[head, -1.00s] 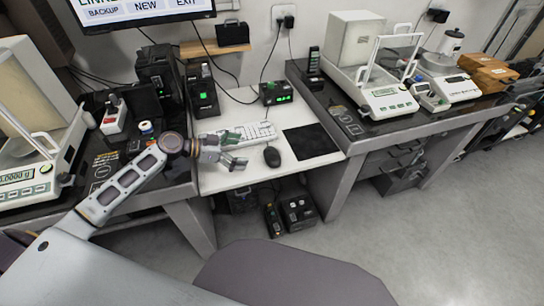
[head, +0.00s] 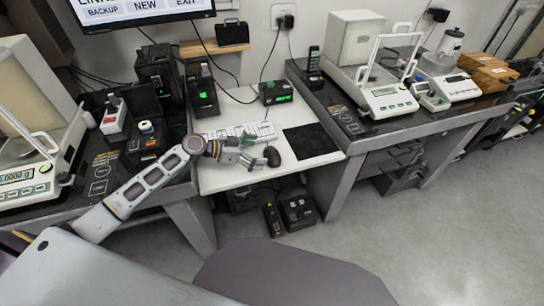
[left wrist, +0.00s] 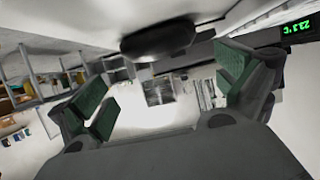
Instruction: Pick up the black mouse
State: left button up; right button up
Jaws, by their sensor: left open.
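The black mouse (head: 272,157) lies on the white middle desk, in front of the keyboard and left of the black mouse pad. My left gripper (head: 258,155) reaches in from the left just beside the mouse, with its fingertips close to it. In the left wrist view the dark mouse (left wrist: 166,38) shows beyond the open green-padded fingers (left wrist: 165,90), near the top middle. The fingers are apart with nothing between them. I cannot tell whether they touch the mouse. My right gripper is not in view.
A white keyboard (head: 232,132) lies behind the gripper, and the black mouse pad (head: 310,141) to the right. Black tables with balances (head: 392,100) stand on both sides. A small black box with a green display (head: 275,92) stands at the desk's back. The white desk's front right is bare.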

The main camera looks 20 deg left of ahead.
aim_at(272, 152)
pick_arm(q)
jog(key=shift+w+d+f, duration=0.1)
dwell(0.4)
jog(key=shift+x, duration=2.5)
jog(key=shift+w+f, duration=0.1)
jog(key=shift+f, duration=0.05)
jog(key=c, duration=0.9)
